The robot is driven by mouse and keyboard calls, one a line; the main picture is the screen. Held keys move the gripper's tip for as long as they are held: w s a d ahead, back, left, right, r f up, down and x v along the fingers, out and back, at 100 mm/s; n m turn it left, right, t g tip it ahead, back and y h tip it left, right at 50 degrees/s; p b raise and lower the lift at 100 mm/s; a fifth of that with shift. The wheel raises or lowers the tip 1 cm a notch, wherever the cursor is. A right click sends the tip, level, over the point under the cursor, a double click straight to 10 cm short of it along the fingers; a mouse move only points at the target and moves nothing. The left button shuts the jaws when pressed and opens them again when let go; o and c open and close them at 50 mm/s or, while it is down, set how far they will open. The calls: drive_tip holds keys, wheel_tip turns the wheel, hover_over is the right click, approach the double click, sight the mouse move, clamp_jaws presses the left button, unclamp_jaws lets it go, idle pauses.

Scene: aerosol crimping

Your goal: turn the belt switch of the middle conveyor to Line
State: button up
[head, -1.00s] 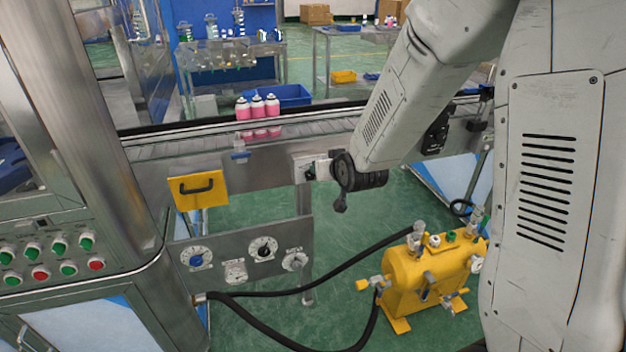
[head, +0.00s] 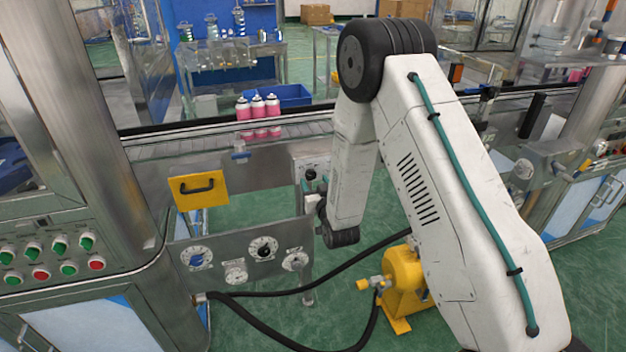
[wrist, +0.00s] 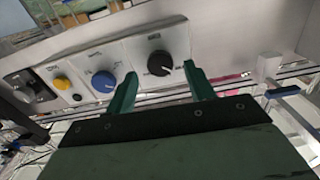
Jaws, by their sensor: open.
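In the wrist view, a black rotary knob (wrist: 160,63) sits on a pale panel plate with small print around it, too small to read. My gripper (wrist: 160,72) is open. Its two green fingers stand apart on the left and right of this knob in the picture, with gaps on both sides. I cannot tell how deep they reach. In the head view, a small switch box with a dark knob (head: 310,174) is on the conveyor's side, just above my wrist. My gripper's fingertips are not clear there.
A blue knob (wrist: 104,82) and a yellow button (wrist: 62,83) are left of the black knob. A lower panel with dials (head: 263,248), a yellow handled plate (head: 198,189) and a yellow tank (head: 404,280) are near. Pink cans (head: 258,112) stand behind the conveyor rail.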

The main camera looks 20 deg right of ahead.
sight(310, 174)
drive_tip(key=shift+w, duration=1.35)
drive_tip(key=c, duration=1)
drive_tip(key=shift+m, duration=0.3)
drive_tip(key=m, duration=0.9)
drive_tip(key=shift+m, duration=0.3)
